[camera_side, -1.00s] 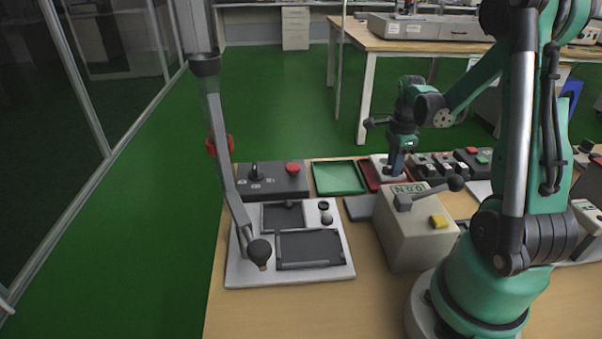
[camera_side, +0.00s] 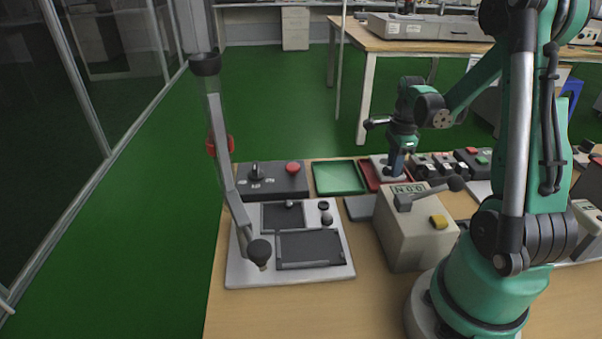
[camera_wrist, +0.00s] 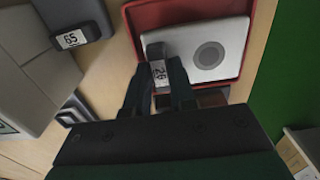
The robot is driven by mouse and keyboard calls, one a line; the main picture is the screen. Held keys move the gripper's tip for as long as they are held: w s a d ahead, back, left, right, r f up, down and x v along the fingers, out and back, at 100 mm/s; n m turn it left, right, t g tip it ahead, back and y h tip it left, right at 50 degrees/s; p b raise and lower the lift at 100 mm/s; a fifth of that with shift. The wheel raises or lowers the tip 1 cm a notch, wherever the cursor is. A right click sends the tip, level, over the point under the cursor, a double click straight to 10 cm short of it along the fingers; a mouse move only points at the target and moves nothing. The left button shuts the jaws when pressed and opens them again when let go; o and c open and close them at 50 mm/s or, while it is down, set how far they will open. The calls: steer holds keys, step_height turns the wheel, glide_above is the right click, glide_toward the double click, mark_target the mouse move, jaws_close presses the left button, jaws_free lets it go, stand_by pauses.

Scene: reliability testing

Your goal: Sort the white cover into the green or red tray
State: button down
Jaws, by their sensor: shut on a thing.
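The white cover (camera_wrist: 222,52) is a flat pale plate with a round grey disc. In the wrist view it lies over the red tray (camera_wrist: 134,24), within its rim; I cannot tell whether it touches the tray floor. My gripper (camera_wrist: 160,85) is shut on the cover's dark raised block, which has a label reading 26. In the side view my gripper (camera_side: 395,172) is low over the red tray (camera_side: 369,176), and part of the cover (camera_side: 379,162) shows behind it. The green tray (camera_side: 338,177) is empty, just left of the red tray.
A beige box with a lever and yellow button (camera_side: 415,235) stands in front of the trays. A control box with a red button (camera_side: 273,180) is left of the green tray. Button boxes (camera_side: 434,165) stand to the right. A fixture plate (camera_side: 290,275) lies front left.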

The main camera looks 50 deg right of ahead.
steer(key=shift+f, duration=0.75)
steer(key=c, duration=0.7)
jaws_free()
steer(key=shift+o, duration=0.2)
steer(key=shift+r, duration=3.05)
steer(key=w+a+r+n+t, duration=0.2)
steer(key=a+r+n+t, duration=0.1)
steer(key=a+n, duration=0.8)
steer(key=w+a+r+n+t, duration=0.2)
steer(key=a+r+n+t, duration=0.1)
steer(key=a+n, duration=0.9)
steer(key=n+t, duration=0.1)
steer(key=n, duration=0.3)
steer(key=shift+a, duration=0.25)
